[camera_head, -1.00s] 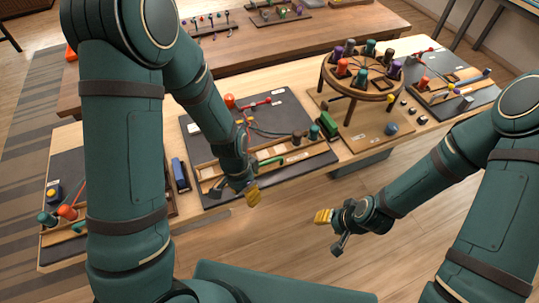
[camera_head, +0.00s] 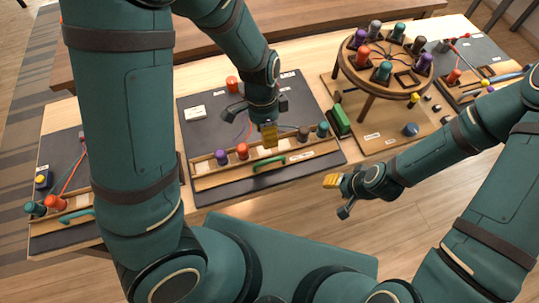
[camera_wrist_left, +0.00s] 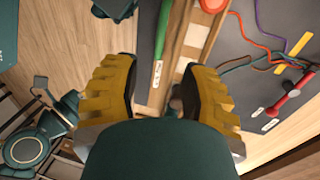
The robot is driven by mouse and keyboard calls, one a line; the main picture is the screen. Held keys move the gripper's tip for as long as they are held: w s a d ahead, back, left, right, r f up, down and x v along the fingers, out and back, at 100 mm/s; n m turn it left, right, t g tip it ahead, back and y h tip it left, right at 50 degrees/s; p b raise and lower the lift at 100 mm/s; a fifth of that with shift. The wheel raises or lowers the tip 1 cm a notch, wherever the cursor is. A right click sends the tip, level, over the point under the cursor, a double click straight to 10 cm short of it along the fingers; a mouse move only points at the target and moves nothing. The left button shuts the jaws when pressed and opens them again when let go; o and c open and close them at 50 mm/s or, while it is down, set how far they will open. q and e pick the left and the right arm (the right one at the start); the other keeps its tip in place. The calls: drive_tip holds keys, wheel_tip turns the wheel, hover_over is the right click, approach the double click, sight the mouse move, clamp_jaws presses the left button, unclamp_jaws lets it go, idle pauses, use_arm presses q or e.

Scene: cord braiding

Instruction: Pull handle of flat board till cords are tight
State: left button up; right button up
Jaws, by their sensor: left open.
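The flat board (camera_head: 207,132) is dark, with a wooden tray (camera_head: 213,180) along its front and a green handle (camera_head: 269,164) on the tray. Purple (camera_head: 221,157), orange (camera_head: 242,151), brown (camera_head: 303,134) and teal (camera_head: 323,130) bobbins stand in the tray. My left gripper (camera_head: 268,134) is open above the board, behind the handle. The left wrist view shows its fingers apart, with the handle (camera_wrist_left: 163,35) beyond them and coloured cords (camera_wrist_left: 262,48) lying loose and curved at right. My arm hides part of the cords in the head view. My right gripper (camera_head: 333,181) is away from the board.
A round braiding stand (camera_head: 367,103) with several bobbins is right of the flat board, beside a green block (camera_head: 341,120). Another board with bobbins (camera_head: 62,240) lies at left, and one (camera_head: 475,65) at far right. The floor in front of the table is clear.

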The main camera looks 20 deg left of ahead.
sight(269, 161)
use_arm(q)
drive_tip(key=f, duration=0.3)
drive_tip(key=s+f+b, duration=0.1)
drive_tip(key=f, duration=0.3)
drive_tip(key=d+f+b, duration=0.1)
drive_tip(key=f, duration=0.3)
drive_tip(key=shift+s+d, duration=0.1)
drive_tip(key=shift+s, duration=0.2)
clamp_jaws()
